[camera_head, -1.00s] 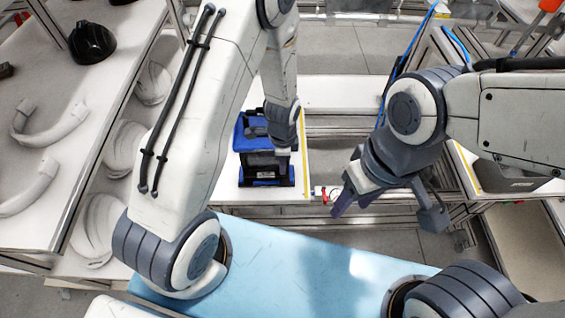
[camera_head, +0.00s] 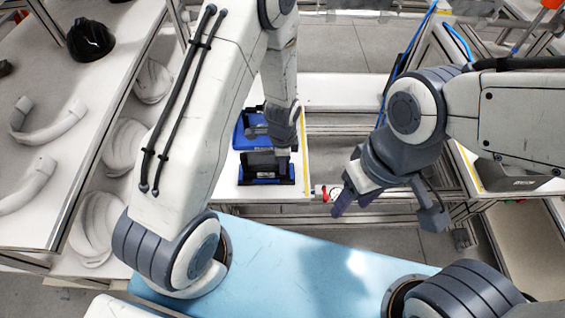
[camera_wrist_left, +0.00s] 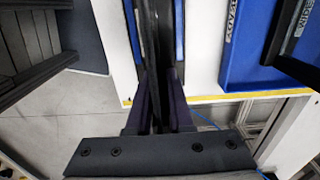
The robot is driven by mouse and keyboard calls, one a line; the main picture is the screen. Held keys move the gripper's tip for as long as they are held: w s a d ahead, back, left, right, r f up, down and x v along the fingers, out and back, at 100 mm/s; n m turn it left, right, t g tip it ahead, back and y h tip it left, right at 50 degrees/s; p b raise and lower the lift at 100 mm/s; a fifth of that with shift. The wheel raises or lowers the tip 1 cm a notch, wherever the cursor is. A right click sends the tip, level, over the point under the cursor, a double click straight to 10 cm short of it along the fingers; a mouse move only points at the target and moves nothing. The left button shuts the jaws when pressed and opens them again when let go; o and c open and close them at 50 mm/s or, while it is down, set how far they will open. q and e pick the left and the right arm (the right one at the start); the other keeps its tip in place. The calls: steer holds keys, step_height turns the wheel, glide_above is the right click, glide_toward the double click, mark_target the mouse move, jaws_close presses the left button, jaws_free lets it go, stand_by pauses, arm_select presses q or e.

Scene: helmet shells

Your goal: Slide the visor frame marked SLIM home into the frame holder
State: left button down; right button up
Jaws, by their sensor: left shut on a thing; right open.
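My left gripper (camera_head: 284,148) is low over the white table, at the black and blue frame holder (camera_head: 266,178). In the left wrist view, its dark fingers (camera_wrist_left: 161,95) are shut on a thin dark upright piece, the visor frame (camera_wrist_left: 158,50). The frame stands between blue strips of the holder (camera_wrist_left: 179,35). I cannot read the SLIM mark on it, and its lower edge is hidden, so its depth in the holder cannot be told. My right gripper (camera_head: 352,200) is open and empty, off to the right of the table.
A blue tray marked READY (camera_wrist_left: 232,60) lies beside the holder. White curved shells (camera_head: 45,125) and a black helmet shell (camera_head: 90,40) lie on the left shelf. A light-blue surface (camera_head: 290,262) is in front.

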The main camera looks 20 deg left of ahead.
arm_select(q)
steer(key=shift+f+b, duration=0.4)
steer(key=shift+f, duration=0.2)
steer(key=c, duration=0.7)
jaws_free()
steer(key=shift+r, duration=0.1)
steer(key=shift+c, duration=0.2)
step_height(320, 180, up, 10)
steer(key=shift+f+b, duration=0.2)
steer(key=shift+b, duration=0.3)
steer(key=shift+r, duration=0.4)
